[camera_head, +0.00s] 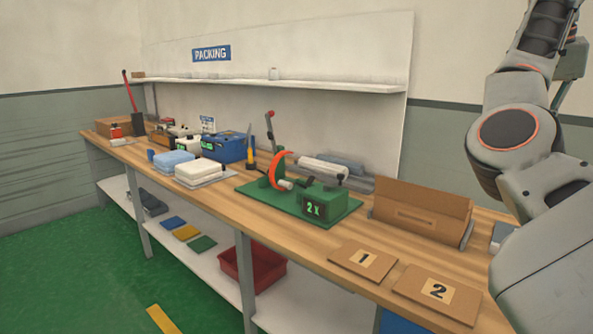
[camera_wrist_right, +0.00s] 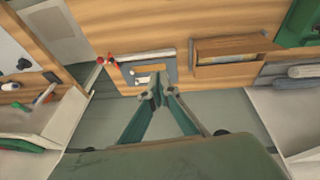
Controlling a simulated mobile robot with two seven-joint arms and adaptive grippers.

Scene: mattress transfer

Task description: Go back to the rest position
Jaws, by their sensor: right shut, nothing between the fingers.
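My right arm (camera_head: 525,150) comes in at the right edge of the head view, above the right end of the wooden bench (camera_head: 340,290); its gripper is outside that view. In the right wrist view my right gripper (camera_wrist_right: 158,90) has its two fingers together at the tips, with nothing visible between them. Its tips show in front of a small grey tray (camera_wrist_right: 170,72) with light pieces on it; the gap between them is hard to judge. My left gripper is not in either view.
On the bench are a brown cardboard box (camera_head: 422,211), also in the right wrist view (camera_wrist_right: 236,56), a green-based machine (camera_head: 320,207), plates marked 1 (camera_head: 362,260) and 2 (camera_head: 438,292), and a blue case (camera_head: 224,148). A red bin (camera_head: 252,268) sits on the lower shelf. Green floor is clear at left.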

